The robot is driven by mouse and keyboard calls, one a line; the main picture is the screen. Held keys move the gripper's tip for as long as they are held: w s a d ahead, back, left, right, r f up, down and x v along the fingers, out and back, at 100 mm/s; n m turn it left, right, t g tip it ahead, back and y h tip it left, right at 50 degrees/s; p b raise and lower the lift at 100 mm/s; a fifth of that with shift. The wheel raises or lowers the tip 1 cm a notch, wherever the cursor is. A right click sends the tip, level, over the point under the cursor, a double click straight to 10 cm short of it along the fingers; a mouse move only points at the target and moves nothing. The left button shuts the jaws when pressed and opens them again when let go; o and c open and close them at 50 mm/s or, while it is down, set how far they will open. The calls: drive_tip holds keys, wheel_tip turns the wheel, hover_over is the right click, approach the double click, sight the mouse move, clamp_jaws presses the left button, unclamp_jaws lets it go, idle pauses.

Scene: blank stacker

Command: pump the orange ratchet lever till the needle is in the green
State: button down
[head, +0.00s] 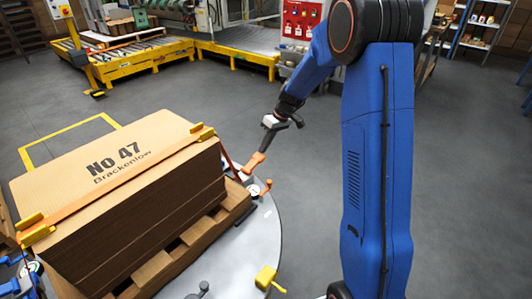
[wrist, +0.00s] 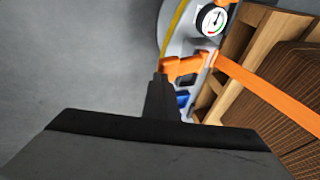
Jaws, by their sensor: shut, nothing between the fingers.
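The orange ratchet lever (head: 254,162) stands at the right side of the pallet load, on the strap. It also shows in the wrist view (wrist: 186,66), just beyond my fingertips. My gripper (head: 266,143) is shut and empty, right above the lever's upper end; in the wrist view its dark fingers (wrist: 160,80) reach the lever's left end. I cannot tell whether they touch. The round white gauge (wrist: 213,20) sits beside the lever, with coloured marks near its rim. Its thin dark needle points roughly upward and looks away from the green, though it is small.
A strapped cardboard stack (head: 120,165) rests on a wooden pallet (head: 205,225) on a grey round table (head: 262,235). The orange strap (wrist: 270,90) runs close to the lever. A yellow-handled part (head: 265,277) stands at the table's front. Open floor lies behind the lever.

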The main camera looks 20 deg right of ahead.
drive_tip(key=w+v, duration=0.1)
drive_tip(key=v, duration=0.9)
drive_tip(key=shift+s+d+r, duration=0.2)
drive_tip(key=shift+s+r, duration=0.05)
drive_tip(key=shift+s, duration=0.05)
idle(0.4)
drive_tip(key=c, duration=1.8)
unclamp_jaws()
drive_tip(key=shift+s+a, duration=0.15)
drive_tip(key=shift+a, duration=0.1)
drive_tip(key=o, duration=1.8)
drive_tip(key=s+a+n+g+h, duration=0.1)
drive_tip(key=s+a+n+h, duration=0.1)
drive_tip(key=s+a+n, duration=0.4)
drive_tip(key=a+n, duration=0.1)
drive_tip(key=n, duration=0.2)
drive_tip(key=shift+s, duration=0.2)
drive_tip(key=s+a+n+h, duration=0.3)
drive_tip(key=s+a+n, duration=0.25)
drive_tip(key=n, duration=0.45)
drive_tip(key=f, duration=0.6)
drive_tip(key=s+f, duration=0.1)
drive_tip(key=f, duration=0.3)
drive_tip(key=shift+d, duration=0.25)
drive_tip(key=shift+r, duration=0.15)
